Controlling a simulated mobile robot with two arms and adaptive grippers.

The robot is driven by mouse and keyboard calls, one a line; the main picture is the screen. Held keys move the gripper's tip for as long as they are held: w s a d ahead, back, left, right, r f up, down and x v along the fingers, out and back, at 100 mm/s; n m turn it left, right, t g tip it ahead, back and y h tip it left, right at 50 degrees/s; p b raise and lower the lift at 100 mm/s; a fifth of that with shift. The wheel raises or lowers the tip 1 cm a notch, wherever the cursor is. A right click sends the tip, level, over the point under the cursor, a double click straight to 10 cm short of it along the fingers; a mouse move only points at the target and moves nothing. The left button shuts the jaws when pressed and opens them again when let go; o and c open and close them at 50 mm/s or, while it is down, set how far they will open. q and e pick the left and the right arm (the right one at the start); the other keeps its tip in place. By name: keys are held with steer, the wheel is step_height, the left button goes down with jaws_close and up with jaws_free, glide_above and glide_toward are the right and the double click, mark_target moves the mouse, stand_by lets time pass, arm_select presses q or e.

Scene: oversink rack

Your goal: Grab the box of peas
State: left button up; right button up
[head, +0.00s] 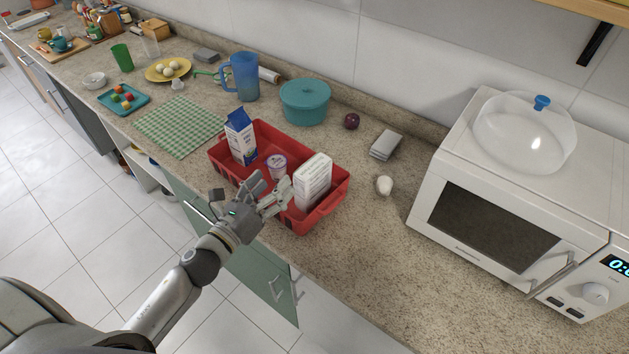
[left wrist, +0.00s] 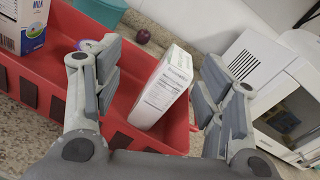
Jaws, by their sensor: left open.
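A white box with printed text (head: 313,181) stands in the right part of the red crate (head: 333,203); I cannot read a peas label on it. In the left wrist view the white box (left wrist: 163,88) shows a printed panel and leans in the picture. My left gripper (head: 270,190) is open and empty at the crate's front side, left of the box in the head view. In the left wrist view the box appears between the spread fingers of the gripper (left wrist: 158,75), beyond them and apart from them. My right gripper is not in view.
A milk carton (head: 241,137) and a small tub (head: 276,165) share the crate. Behind it stand a blue jug (head: 241,76) and a teal pot (head: 305,101). A white microwave (head: 500,220) is at the right.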

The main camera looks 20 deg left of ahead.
mark_target(313, 166)
arm_select(q)
steer(key=w+d+m+h+p, duration=0.1)
steer(key=w+d+m, duration=0.1)
steer(key=w, duration=0.1)
steer(key=w+d+m+p, duration=0.2)
steer(key=w, duration=0.1)
steer(key=w+d+f+m+h+p, duration=0.1)
steer(key=w+d, duration=0.1)
steer(key=w, duration=0.1)
steer(key=shift+d+m+g+h, duration=0.25)
steer(key=shift+m+g+h, duration=0.05)
steer(key=shift+m, duration=0.1)
steer(key=shift+w+d+f+p, duration=0.1)
steer(key=shift+w+d+p, duration=0.05)
steer(key=shift+w+p, duration=0.2)
steer(key=shift+s, duration=0.1)
steer(key=shift+c, duration=1.1)
jaws_close()
